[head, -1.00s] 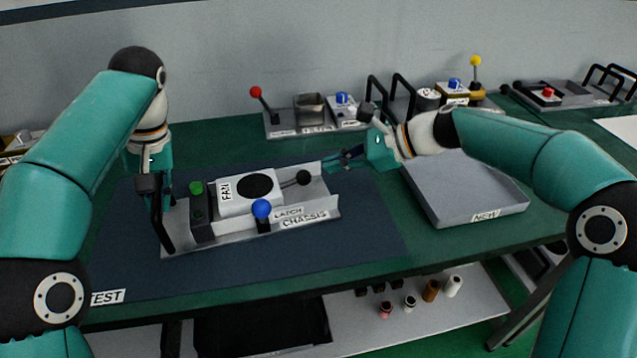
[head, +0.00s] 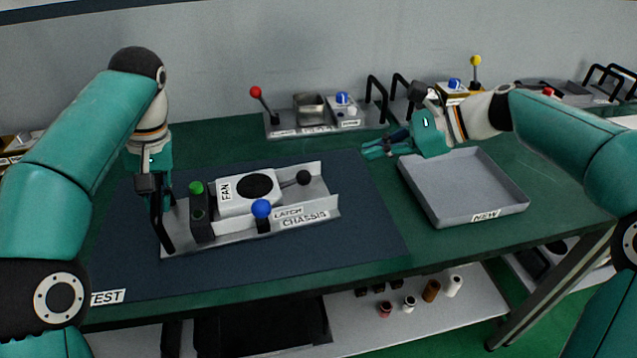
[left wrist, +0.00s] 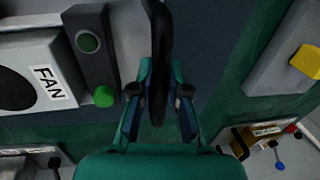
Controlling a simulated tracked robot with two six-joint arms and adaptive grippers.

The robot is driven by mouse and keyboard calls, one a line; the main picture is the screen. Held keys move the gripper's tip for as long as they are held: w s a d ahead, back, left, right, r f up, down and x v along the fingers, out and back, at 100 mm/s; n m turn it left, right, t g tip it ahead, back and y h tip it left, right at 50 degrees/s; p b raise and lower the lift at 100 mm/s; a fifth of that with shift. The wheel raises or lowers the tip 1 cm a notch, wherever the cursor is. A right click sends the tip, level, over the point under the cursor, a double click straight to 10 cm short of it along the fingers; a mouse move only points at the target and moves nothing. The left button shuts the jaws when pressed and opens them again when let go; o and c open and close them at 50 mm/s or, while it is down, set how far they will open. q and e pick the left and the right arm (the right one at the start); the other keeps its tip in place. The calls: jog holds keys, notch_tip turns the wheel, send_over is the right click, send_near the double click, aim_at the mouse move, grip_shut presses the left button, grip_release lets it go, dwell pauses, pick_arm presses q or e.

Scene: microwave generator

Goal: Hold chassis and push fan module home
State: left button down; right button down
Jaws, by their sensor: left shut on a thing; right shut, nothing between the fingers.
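The chassis (head: 325,207) is a grey metal tray on the dark mat, labelled CHASSIS and LATCH. The white fan module (head: 235,204), with a round black fan face, sits inside it, close to the dark block with the green knob (head: 196,188). It also shows in the left wrist view (left wrist: 28,84). A blue latch knob (head: 262,209) stands at the front. A black ball-ended handle (head: 303,178) is right of the fan. My left gripper (head: 156,192) is shut on the black chassis handle (left wrist: 160,60) at the left end. My right gripper (head: 368,149) is shut and empty, right of and behind the chassis, apart from it.
An empty grey tray (head: 485,217) labelled NEW lies at right, near my right gripper. A fixture with a red-ball lever (head: 256,93) and blue knob stands behind. The mat in front of the chassis is clear.

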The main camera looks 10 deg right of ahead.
pick_arm(q)
jog(key=shift+d+f, duration=0.1)
jog(key=shift+f, duration=0.05)
pick_arm(e)
jog(key=v, duration=0.4)
pick_arm(q)
jog(key=c, duration=1.1)
grip_release()
jog(key=shift+w, duration=0.1)
pick_arm(e)
jog(key=shift+w, duration=0.1)
pick_arm(q)
jog(key=shift+r, duration=0.2)
jog(key=shift+r+p, duration=2.45)
jog(key=shift+p, duration=0.55)
pick_arm(e)
jog(key=shift+r, duration=2.9)
